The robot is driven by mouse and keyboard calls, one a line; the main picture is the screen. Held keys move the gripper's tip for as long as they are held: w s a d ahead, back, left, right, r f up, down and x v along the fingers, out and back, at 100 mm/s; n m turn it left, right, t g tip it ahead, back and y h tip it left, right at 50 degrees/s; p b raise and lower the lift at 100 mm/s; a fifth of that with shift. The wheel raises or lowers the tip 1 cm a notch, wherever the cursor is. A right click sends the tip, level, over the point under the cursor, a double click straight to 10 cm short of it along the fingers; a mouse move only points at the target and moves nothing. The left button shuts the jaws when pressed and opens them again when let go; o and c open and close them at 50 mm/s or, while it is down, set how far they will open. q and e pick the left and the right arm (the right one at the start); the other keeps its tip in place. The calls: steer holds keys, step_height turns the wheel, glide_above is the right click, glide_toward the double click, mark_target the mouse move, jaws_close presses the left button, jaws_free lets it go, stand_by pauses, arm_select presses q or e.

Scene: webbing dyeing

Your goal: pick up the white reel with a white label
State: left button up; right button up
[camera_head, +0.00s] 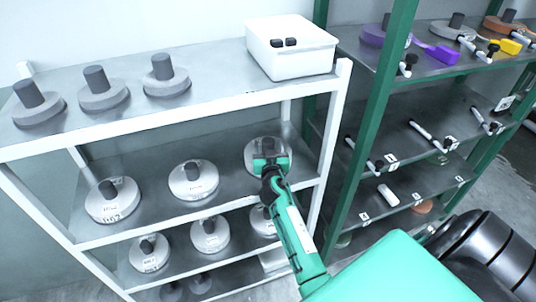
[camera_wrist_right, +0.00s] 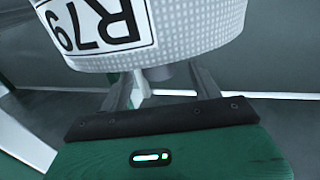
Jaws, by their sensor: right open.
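The white reel with a white label stands at the right end of the white rack's middle shelf (camera_head: 140,168). In the head view the reel (camera_head: 254,147) is partly covered by my right gripper (camera_head: 270,160). In the right wrist view the reel (camera_wrist_right: 195,22) fills the top, with its black-framed white label (camera_wrist_right: 95,22) reading R79 upside down. My right gripper (camera_wrist_right: 160,85) is open, with its fingers on either side of the reel's grey centre post (camera_wrist_right: 158,73). Contact with the post cannot be told. My left gripper is out of view.
Other white reels stand on the middle shelf (camera_head: 193,182) and the shelf below (camera_head: 210,236). Grey reels (camera_head: 103,93) and a white box (camera_head: 290,52) are on top. A green post (camera_head: 362,140) and a rack of tools are close on the right.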

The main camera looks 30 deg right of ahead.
steer(key=shift+w+d, duration=0.35)
steer(key=shift+w, duration=0.25)
steer(key=shift+c, duration=0.2)
jaws_close()
steer(key=shift+r, duration=0.1)
steer(key=shift+r, duration=0.1)
